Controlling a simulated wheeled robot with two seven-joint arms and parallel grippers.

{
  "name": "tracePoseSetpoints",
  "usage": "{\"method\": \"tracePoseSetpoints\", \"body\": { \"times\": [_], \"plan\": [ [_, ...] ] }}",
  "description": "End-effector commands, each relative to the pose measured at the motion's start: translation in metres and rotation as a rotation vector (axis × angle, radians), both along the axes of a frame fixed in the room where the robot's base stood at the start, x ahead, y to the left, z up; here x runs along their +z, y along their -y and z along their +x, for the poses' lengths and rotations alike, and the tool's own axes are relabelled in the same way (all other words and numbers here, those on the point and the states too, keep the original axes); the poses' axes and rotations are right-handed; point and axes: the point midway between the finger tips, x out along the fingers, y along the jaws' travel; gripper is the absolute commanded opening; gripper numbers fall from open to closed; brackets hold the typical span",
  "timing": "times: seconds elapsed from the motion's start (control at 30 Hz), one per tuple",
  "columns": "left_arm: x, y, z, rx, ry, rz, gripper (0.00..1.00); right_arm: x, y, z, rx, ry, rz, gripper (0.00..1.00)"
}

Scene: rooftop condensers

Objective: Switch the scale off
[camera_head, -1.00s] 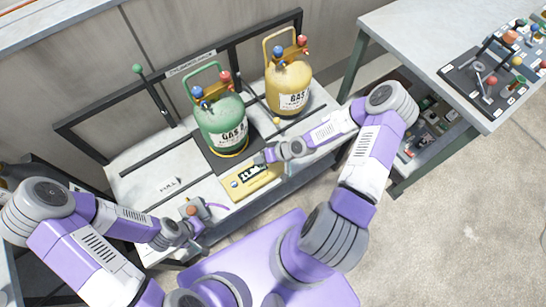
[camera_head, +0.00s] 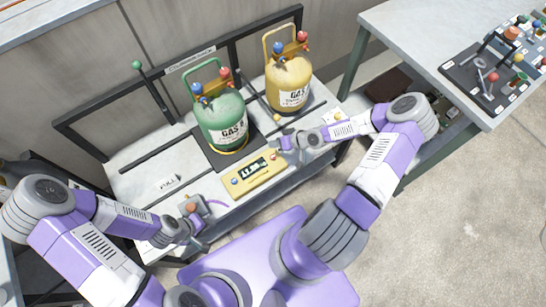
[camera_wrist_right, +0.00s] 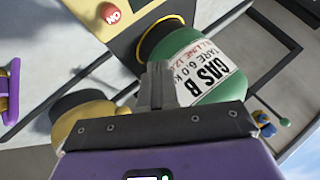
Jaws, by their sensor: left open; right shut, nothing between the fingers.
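The scale has a yellow control box (camera_head: 254,174) with a dark display and a black platform (camera_head: 207,153). A green gas cylinder (camera_head: 224,121) stands on the platform. The display's digits are too small to read surely. In the right wrist view, a red button (camera_wrist_right: 110,13) with white lettering sits on the yellow box. My right gripper (camera_head: 284,143) is shut and empty, just right of the box's right end and apart from it. Its closed fingers show in the right wrist view (camera_wrist_right: 158,84). My left gripper (camera_head: 198,232) is open at the bench's front left.
A yellow gas cylinder (camera_head: 288,84) stands behind and right of the scale. A small grey device with an orange top (camera_head: 192,208) is close to my left gripper. A second table (camera_head: 400,35) with tools is at the right. A black frame runs along the back.

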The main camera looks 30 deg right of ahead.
Motion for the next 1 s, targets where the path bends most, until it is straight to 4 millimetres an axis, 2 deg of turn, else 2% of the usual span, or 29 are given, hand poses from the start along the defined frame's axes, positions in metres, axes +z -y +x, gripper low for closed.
{"method": "tracePoseSetpoints", "body": {
  "times": [0.03,0.2,0.43,0.6,1.0],
  "plan": [
    [-0.01,0.0,0.0,0.0,0.0,0.0,0.43,-0.011,0.0,0.0,0.0,0.0,0.0,0.0],
    [-0.031,0.0,0.0,0.0,0.0,0.0,0.43,-0.036,0.0,0.0,0.001,0.0,-0.001,0.0],
    [-0.054,0.0,0.0,0.0,0.0,0.0,0.43,-0.065,-0.001,0.0,0.0,-0.001,0.001,0.0],
    [-0.059,0.0,0.0,0.0,0.0,0.0,0.43,-0.073,0.0,0.0,0.001,0.0,-0.001,0.0],
    [-0.058,0.0,0.0,0.0,0.0,0.0,0.43,-0.072,0.0,0.0,0.001,0.0,-0.001,0.0]
  ]
}}
